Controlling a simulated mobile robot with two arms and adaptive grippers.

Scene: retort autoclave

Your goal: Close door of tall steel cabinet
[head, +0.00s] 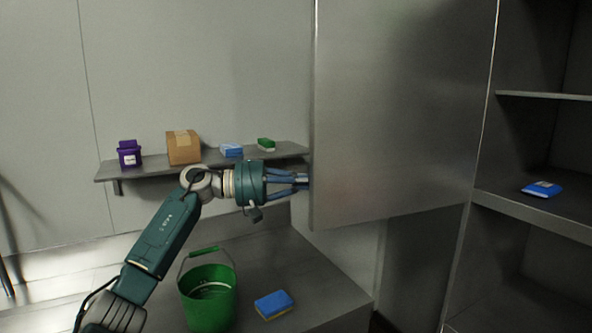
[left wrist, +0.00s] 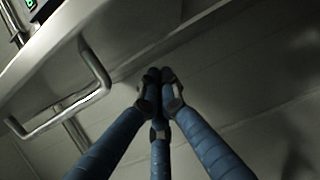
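The steel cabinet door (head: 400,110) stands open in the head view, swung out to the left of the cabinet. Its right edge is by the cabinet opening and its free edge is on the left. The tall steel cabinet (head: 545,208) is at the right with its shelves exposed. My left gripper (head: 306,182) is at the door's free edge, and its fingertips seem to pass behind the door there. In the left wrist view the fingers of my left gripper (left wrist: 160,80) converge with tips together and nothing visible between them. Whether they touch the door cannot be told. My right gripper is out of view.
A bar handle (left wrist: 85,95) shows in the left wrist view; what it belongs to is unclear. A wall shelf (head: 150,168) holds a purple container, a box (head: 184,147) and sponges. A green bucket (head: 208,298) and blue sponge (head: 274,304) sit on the bench below. A blue packet (head: 542,189) lies inside the cabinet.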

